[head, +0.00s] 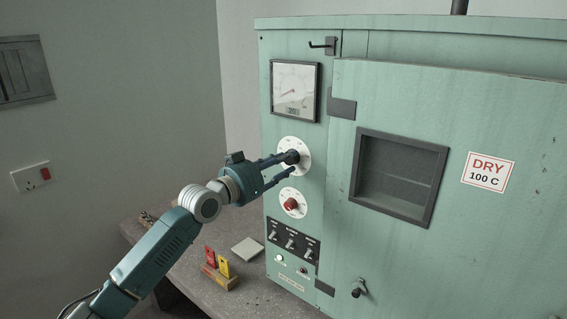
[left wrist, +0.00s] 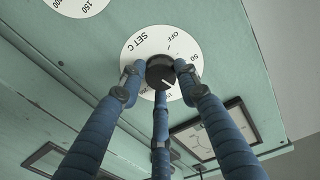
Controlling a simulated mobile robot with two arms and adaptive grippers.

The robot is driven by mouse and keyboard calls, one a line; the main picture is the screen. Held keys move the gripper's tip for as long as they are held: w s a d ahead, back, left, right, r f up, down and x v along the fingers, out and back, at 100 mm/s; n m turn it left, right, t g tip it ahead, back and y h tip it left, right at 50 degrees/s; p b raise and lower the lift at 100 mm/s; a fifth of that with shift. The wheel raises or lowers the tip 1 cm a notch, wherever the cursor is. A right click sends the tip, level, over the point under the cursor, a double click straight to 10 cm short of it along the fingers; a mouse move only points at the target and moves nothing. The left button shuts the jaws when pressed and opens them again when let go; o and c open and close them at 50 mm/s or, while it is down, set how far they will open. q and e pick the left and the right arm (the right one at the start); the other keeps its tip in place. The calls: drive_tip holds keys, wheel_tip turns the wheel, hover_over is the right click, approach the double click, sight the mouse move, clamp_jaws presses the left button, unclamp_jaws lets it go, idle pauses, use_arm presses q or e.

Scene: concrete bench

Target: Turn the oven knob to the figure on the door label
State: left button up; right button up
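The black oven knob (head: 291,157) sits on a white dial on the teal oven front; it also shows in the left wrist view (left wrist: 160,71). The dial (left wrist: 134,48) reads "SET C", "OFF" and "50"; its other figures are partly hidden by the fingers. The white mark on the knob points to the lower right in that view, past 50; its exact figure is unclear. My left gripper (head: 290,163) has its three blue fingers closed around the knob, seen close in the left wrist view (left wrist: 160,78). The door label (head: 488,172) reads "DRY 100 C". My right gripper is not in view.
Below is a second dial with a red knob (head: 291,204), then a switch panel (head: 292,240). A square meter (head: 295,91) is above. The closed door has a window (head: 398,175) and a lower latch (head: 357,289). Red and yellow items (head: 217,266) stand on the bench (head: 190,275).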

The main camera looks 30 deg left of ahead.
use_arm(q)
drive_tip(key=shift+f, duration=0.15)
drive_tip(key=c, duration=0.4)
drive_tip(key=shift+f+n, duration=0.25)
drive_tip(key=shift+n, duration=0.65)
drive_tip(key=o, duration=1.2)
drive_tip(key=shift+c, duration=0.2)
drive_tip(key=shift+r, duration=0.15)
drive_tip(key=shift+s, duration=0.2)
drive_tip(key=s+a, duration=0.1)
drive_tip(key=s, duration=1)
drive_tip(key=shift+s+a, duration=0.25)
drive_tip(key=shift+a, duration=0.05)
